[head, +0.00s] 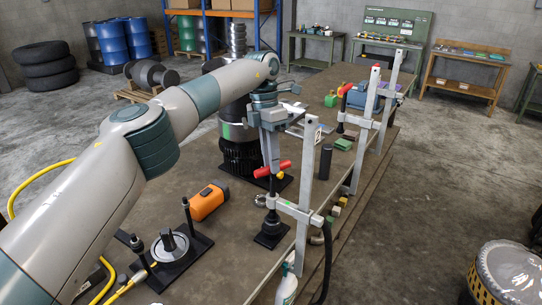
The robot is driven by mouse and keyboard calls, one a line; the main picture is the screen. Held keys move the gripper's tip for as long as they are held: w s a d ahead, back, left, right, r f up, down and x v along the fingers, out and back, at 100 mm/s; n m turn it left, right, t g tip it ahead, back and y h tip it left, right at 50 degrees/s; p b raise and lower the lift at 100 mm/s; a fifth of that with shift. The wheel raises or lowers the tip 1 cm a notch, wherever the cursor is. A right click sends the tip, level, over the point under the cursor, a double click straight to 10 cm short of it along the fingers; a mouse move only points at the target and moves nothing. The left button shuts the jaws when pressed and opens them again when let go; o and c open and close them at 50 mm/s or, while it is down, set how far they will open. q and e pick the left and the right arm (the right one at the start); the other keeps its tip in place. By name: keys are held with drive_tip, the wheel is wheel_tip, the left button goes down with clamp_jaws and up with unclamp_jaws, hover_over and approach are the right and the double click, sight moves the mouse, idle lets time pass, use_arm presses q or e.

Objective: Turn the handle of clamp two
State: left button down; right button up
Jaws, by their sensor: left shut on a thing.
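The near clamp, which I take to be clamp two, has a tall grey upright bar (305,190) with a small label near its top; I cannot read the label surely. Its arm (292,208) carries a spindle that ends on a dark square foot (270,236) on the bench. Its red handle (285,165) lies crosswise on the spindle. My left gripper (271,169) points down from above and is shut on the red handle, whose two ends show either side of the fingers. My right gripper is not in view.
Two more clamps stand farther along the bench (235,250), one with a red handle (346,89). A dark geared part (240,155) stands behind my gripper. An orange tool (209,201) and a black fixture plate (172,262) lie to the left. Small coloured blocks line the right edge.

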use_arm(q)
drive_tip(key=shift+w+r+m, duration=0.1)
drive_tip(key=shift+r+m, duration=0.15)
drive_tip(key=shift+m, duration=0.05)
drive_tip(key=c, duration=1.6)
unclamp_jaws()
drive_tip(key=shift+c, duration=0.2)
drive_tip(key=shift+f, duration=0.1)
